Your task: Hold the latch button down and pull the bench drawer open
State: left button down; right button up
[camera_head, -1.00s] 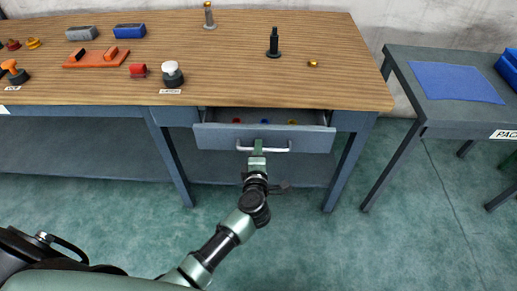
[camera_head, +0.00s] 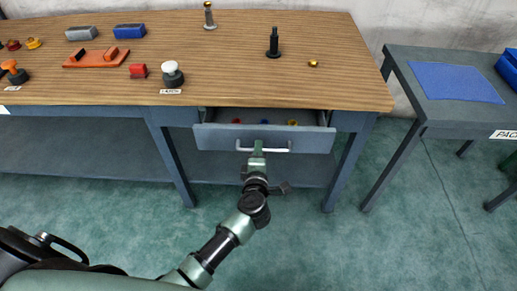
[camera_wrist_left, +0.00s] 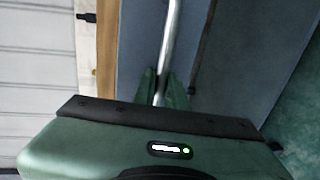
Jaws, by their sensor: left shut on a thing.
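The bench drawer (camera_head: 220,138) is grey-blue and stands open below the bench top, with small red, blue and yellow parts inside. Its silver handle bar (camera_head: 278,150) runs across the front; it also shows in the left wrist view (camera_wrist_left: 172,30). My left gripper (camera_head: 258,149) is shut on the handle, and its fingers (camera_wrist_left: 160,88) close around the bar in the left wrist view. The latch button (camera_head: 170,67) has a white cap on a dark base and stands on the bench top, behind a label reading LATCH. No gripper touches it. My right gripper is not in view.
A side table (camera_head: 455,115) with a blue mat stands at the right. Floor before the drawer is clear.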

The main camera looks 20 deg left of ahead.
pick_arm(q)
jog(key=f+p+v, duration=0.3)
jog(key=v, duration=1.1)
jog(key=shift+s, duration=0.25)
jog(key=shift+d, duration=0.1)
jog(key=c, duration=1.7)
grip_release()
jog(key=v, duration=0.7)
jog(key=shift+s+d+b, duration=0.2)
jog(key=shift+s+b, duration=0.15)
